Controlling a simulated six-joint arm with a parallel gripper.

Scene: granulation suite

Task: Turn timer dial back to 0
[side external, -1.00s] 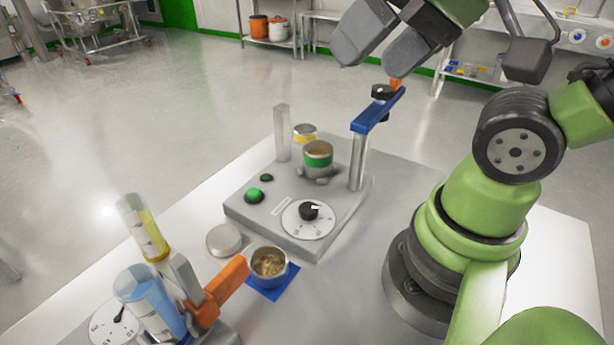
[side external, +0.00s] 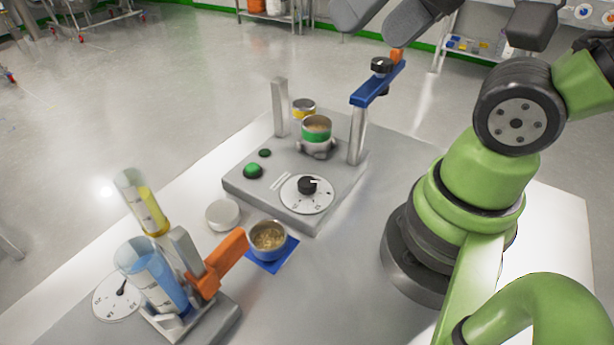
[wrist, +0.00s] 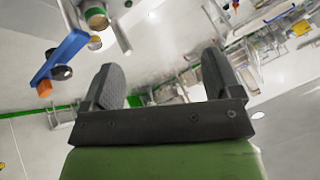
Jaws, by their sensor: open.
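A white round dial (side external: 318,200) with a black knob (side external: 307,185) sits on the front of the grey machine base (side external: 240,190). The knob's white mark points roughly right; the numbers are too small to read. A second white dial (side external: 104,303) with a black pointer lies at the lower left, partly hidden by the tube stand. I cannot tell which one is the timer. My gripper (side external: 375,28) is high at the top edge, well above and away from both dials. Its fingers are apart and empty, as the wrist view (wrist: 161,72) shows. Neither dial is clearly visible there.
A post with a blue arm (side external: 376,84) and black knob rises behind the dial, below my gripper. A green-banded jar (side external: 316,133) stands on the base. A metal cup (side external: 267,235), a lid (side external: 222,215) and a tube stand with an orange clamp (side external: 222,260) are in front.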

